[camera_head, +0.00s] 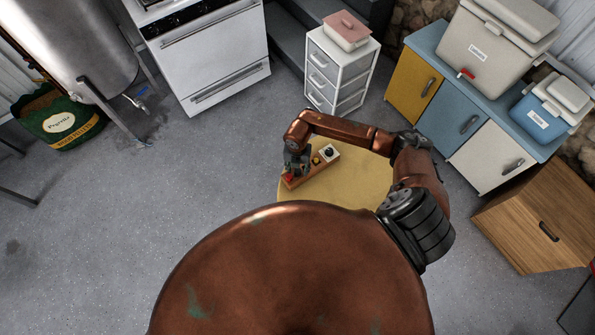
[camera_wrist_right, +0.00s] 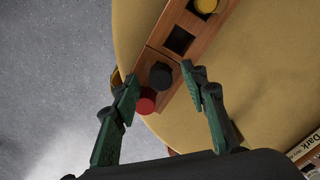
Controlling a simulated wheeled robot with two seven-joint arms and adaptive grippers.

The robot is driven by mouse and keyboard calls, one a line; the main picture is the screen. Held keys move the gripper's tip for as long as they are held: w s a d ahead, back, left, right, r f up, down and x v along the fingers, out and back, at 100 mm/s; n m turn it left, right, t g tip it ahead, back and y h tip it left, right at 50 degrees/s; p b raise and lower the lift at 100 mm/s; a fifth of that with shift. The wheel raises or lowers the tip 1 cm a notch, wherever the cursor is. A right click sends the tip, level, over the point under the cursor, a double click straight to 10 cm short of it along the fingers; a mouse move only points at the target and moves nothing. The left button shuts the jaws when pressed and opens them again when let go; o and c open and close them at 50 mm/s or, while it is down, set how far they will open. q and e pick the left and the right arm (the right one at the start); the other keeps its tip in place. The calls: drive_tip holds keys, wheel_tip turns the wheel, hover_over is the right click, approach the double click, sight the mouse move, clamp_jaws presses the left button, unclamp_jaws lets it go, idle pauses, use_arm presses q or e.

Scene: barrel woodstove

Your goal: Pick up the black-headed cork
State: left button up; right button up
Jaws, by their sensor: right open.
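The black-headed cork (camera_wrist_right: 161,75) shows as a dark round head at the wooden rack (camera_wrist_right: 205,33) in the right wrist view. A red head (camera_wrist_right: 146,101) is close beside it. My right gripper (camera_wrist_right: 165,80) is open, with its fingertips on either side of the black head; I cannot tell whether they touch it. In the head view my right gripper (camera_head: 296,163) is over the near left end of the rack (camera_head: 308,174) and hides the black head there. The red head (camera_head: 289,177) shows just below the gripper. My left gripper is not in view.
The rack lies on a round yellow table (camera_head: 345,185). A yellow head (camera_wrist_right: 206,5) sits beyond an empty square hole (camera_wrist_right: 179,40). A white block with a dark round top (camera_head: 329,152) is at the rack's far end. A book edge (camera_wrist_right: 307,150) shows at lower right.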

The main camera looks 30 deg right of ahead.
drive_tip(key=shift+s+f, duration=0.1)
drive_tip(key=shift+f, duration=0.25)
drive_tip(key=c, duration=0.8)
drive_tip(key=shift+r, duration=0.15)
